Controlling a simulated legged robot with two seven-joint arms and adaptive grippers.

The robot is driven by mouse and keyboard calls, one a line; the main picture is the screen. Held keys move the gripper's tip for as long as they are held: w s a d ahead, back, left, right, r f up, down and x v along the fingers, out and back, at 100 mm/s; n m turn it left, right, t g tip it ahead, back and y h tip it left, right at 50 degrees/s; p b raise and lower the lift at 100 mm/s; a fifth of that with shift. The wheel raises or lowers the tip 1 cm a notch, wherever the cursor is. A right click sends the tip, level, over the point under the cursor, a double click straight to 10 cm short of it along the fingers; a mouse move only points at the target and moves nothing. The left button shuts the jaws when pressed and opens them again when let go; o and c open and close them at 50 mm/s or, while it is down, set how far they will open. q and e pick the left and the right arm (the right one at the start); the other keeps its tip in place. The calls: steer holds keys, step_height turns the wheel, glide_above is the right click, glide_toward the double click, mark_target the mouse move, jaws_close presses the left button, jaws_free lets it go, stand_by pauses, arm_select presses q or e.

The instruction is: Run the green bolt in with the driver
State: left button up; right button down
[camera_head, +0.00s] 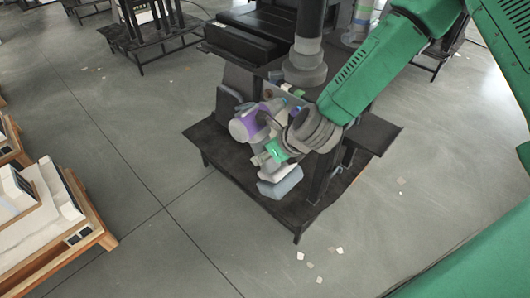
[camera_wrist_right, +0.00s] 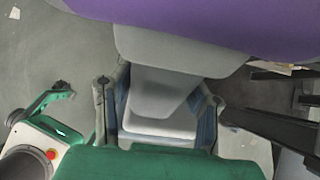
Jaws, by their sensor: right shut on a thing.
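The driver (camera_head: 246,124) has a purple and grey body and a pale grey lower end. It is held in front of the dark column stand in the head view. Its purple body (camera_wrist_right: 210,18) fills the top of the right wrist view. My right gripper (camera_head: 277,156) is shut on the driver, with its two fingers on either side of the grey handle (camera_wrist_right: 160,88). A small green piece (camera_head: 298,93) shows on the column beyond the driver and may be the green bolt. The driver's tip and any contact with a bolt are hidden. My left gripper is not in view.
The stand has a dark base plate (camera_head: 222,150) on short legs and a thick upright. A wooden bench (camera_head: 85,232) with white trays is at the left. Small pale scraps lie on the grey floor (camera_head: 120,180), which is largely clear around the stand.

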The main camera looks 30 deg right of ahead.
steer(key=shift+w+d+r, duration=0.1)
steer(key=shift+w+d, duration=0.2)
steer(key=shift+d, duration=0.25)
stand_by(1.5)
steer(key=shift+s+a, duration=0.2)
steer(key=shift+a, duration=0.3)
steer(key=shift+s+a, duration=0.2)
steer(key=shift+a, duration=0.3)
steer(key=shift+s+a, duration=0.25)
steer(key=shift+a, duration=0.45)
steer(key=shift+s+a, duration=0.25)
steer(key=shift+a, duration=0.45)
steer(key=shift+s+a+b, duration=0.1)
steer(key=shift+s+a, duration=0.15)
steer(key=shift+a, duration=0.4)
steer(key=shift+s+a+b, duration=0.15)
steer(key=shift+s+a, duration=0.05)
steer(key=shift+a, duration=0.4)
steer(key=shift+s+a+b, duration=0.1)
steer(key=shift+s+a, duration=0.15)
steer(key=shift+a, duration=0.4)
